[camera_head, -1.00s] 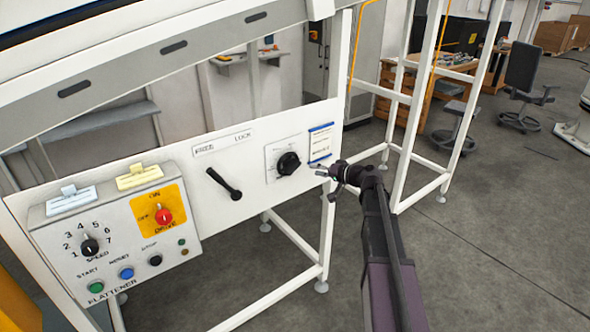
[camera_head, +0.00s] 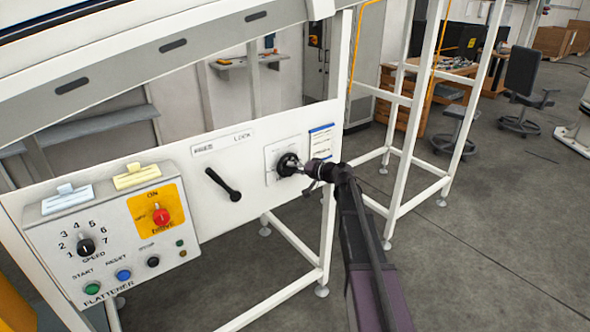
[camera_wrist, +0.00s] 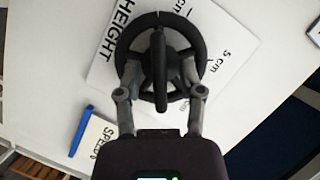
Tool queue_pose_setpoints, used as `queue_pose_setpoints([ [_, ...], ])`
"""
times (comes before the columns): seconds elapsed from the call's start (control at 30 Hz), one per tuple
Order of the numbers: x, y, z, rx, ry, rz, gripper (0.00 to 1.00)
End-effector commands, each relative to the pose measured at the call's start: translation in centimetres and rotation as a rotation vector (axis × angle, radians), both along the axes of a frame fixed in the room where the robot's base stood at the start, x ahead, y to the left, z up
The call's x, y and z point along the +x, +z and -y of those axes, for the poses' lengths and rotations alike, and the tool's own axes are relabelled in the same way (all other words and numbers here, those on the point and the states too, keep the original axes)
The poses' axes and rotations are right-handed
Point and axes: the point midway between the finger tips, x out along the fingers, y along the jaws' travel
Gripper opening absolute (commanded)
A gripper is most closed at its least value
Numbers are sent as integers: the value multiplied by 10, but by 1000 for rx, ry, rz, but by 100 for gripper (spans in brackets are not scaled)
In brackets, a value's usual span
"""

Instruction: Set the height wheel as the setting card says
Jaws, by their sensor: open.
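The height wheel (camera_wrist: 187,31) is a black handwheel on a white plate (camera_wrist: 240,75) marked "HEIGHT" and "5 cm"; it also shows in the head view (camera_head: 287,164), partly hidden by my gripper. My gripper (camera_wrist: 160,80) is open, its two fingers over the wheel's near rim, one on each side of the black bar across the wheel's middle. Whether they touch it I cannot tell. The setting card (camera_head: 321,141), white with a blue top edge, is right of the wheel. In the wrist view the card (camera_wrist: 93,137) shows only part of its text, "SPEED".
Left of the wheel is a black lever (camera_head: 224,185) under a "FREE / LOCK" label (camera_head: 222,142). Further left is the flattener control box (camera_head: 110,235) with knobs and buttons. A white frame post (camera_head: 328,225) stands below the panel's right end.

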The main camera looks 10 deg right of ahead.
Motion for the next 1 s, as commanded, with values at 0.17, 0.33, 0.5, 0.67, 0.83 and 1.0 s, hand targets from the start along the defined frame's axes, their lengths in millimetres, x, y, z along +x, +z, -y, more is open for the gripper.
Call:
queue_pose_setpoints([
  [0.17,0,0,0,0,0,0,32],
  [0.33,0,0,0,0,0,0,0],
  [0.5,0,0,0,-3,0,2,0],
  [0.67,-1,2,-1,-52,1,25,0],
  [0.83,-2,4,-2,-185,2,91,0],
  [1.0,-2,4,-2,-334,1,165,0],
])
